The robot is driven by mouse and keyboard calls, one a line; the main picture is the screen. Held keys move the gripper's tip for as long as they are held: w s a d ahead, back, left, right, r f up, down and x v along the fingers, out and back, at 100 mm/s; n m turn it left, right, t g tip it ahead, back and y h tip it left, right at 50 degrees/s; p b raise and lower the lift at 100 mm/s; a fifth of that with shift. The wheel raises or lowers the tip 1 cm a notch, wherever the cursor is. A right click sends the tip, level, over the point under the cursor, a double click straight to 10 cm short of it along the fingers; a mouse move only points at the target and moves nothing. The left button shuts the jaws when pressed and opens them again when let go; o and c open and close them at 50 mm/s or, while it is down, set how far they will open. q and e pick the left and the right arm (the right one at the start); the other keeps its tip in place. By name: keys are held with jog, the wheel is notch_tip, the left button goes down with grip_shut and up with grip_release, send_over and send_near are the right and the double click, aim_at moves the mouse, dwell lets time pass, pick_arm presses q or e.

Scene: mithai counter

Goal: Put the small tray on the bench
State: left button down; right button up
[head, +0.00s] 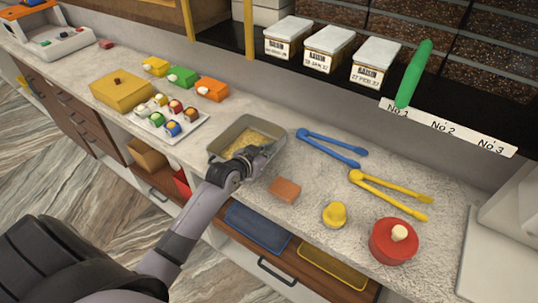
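A grey, deep rectangular tray (222,133) with crumbly yellow contents stands on the speckled stone bench (335,170), near the middle. My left gripper (266,151) is at this tray's near right rim, over its front corner. Its fingers are small and partly hidden, so I cannot tell whether they grip the rim. A white flat tray (196,135) with several colourful sweets lies on the bench to the left. My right gripper is not in view.
Blue tongs (335,145), yellow tongs (390,192), an orange-brown block (285,190), a yellow knobbed piece (334,215) and a red lidded pot (393,242) stand right of the grey tray. A yellow box (122,93) is at left. White-lidded jars (327,50) stand on the shelf above.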

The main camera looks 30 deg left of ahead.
pick_arm(q)
jog(key=shift+w+f, duration=0.1)
jog(key=shift+f, duration=0.95)
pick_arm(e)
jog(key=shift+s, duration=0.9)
pick_arm(q)
jog(key=c, duration=2.3)
grip_release()
jog(key=shift+f, duration=0.15)
jog(key=o, duration=0.5)
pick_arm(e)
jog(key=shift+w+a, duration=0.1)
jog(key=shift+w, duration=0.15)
pick_arm(q)
jog(key=b+v, duration=0.1)
jog(key=v, duration=1.1)
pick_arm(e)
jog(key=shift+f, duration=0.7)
pick_arm(q)
jog(key=shift+d, duration=0.1)
